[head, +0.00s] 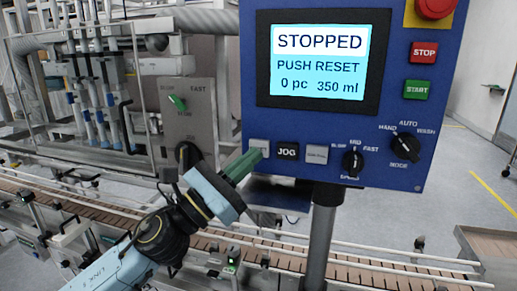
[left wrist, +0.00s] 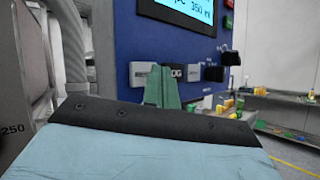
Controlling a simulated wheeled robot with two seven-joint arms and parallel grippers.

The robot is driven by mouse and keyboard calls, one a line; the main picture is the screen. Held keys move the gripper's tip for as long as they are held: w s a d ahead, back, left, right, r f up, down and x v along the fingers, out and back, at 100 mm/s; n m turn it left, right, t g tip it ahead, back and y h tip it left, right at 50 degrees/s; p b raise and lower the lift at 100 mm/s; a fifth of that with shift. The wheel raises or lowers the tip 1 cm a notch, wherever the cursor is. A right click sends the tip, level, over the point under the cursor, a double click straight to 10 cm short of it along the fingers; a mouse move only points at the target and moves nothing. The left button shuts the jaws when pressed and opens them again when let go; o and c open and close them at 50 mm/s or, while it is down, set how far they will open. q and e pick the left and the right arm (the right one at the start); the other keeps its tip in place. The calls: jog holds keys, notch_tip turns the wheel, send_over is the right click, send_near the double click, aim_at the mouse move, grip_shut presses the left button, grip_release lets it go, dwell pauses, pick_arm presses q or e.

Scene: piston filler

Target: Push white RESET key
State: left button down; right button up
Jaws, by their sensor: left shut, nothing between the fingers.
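The blue control panel (head: 350,110) has a row of keys along its lower edge. The leftmost key (head: 259,145) is pale, and its label is too small to read; it also shows in the left wrist view (left wrist: 138,74). A black JOG key (head: 287,151) and another pale key (head: 316,154) with an unreadable label sit to its right. My left gripper (head: 257,154) is shut and empty, its green fingertips overlapping the lower part of the leftmost key. In the left wrist view the fingers (left wrist: 161,72) rise between that key and JOG; contact cannot be told. My right gripper is not in view.
The screen (head: 320,62) reads STOPPED, PUSH RESET, 0 pc, 350 ml. Red STOP (head: 424,53), green START (head: 418,90), a mode knob (head: 405,147) and a speed knob (head: 352,162) are on the panel. A grey knob box (head: 200,110) stands left; a conveyor (head: 350,273) runs below.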

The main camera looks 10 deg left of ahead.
pick_arm(q)
jog(key=shift+w, duration=0.15)
dwell(0.5)
jog(key=shift+w, duration=0.3)
dwell(0.4)
jog(key=shift+w, duration=0.45)
dwell(0.9)
